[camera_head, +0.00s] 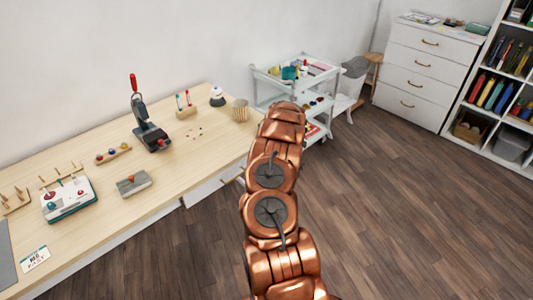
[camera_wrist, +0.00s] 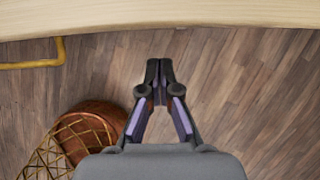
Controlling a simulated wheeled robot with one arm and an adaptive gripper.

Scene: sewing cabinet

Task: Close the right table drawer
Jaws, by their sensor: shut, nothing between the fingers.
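The wooden sewing table (camera_head: 75,225) runs along the wall in the head view. Below its front edge, left of my arm, a white drawer (camera_head: 208,190) shows in part; my arm hides its right side, and I cannot tell how far it stands out. My gripper (camera_wrist: 159,64) is shut and empty in the wrist view, over the floor and just below a pale wooden edge (camera_wrist: 160,14), apart from it in the picture. In the head view my arm hides the gripper.
A gold bar (camera_wrist: 35,64) and a round brown object with gold mesh (camera_wrist: 95,125) lie left of the gripper. Tools and small parts stand on the table. A white cart (camera_head: 262,88), a white chest of drawers (camera_head: 420,75) and shelves stand behind. The floor at right is clear.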

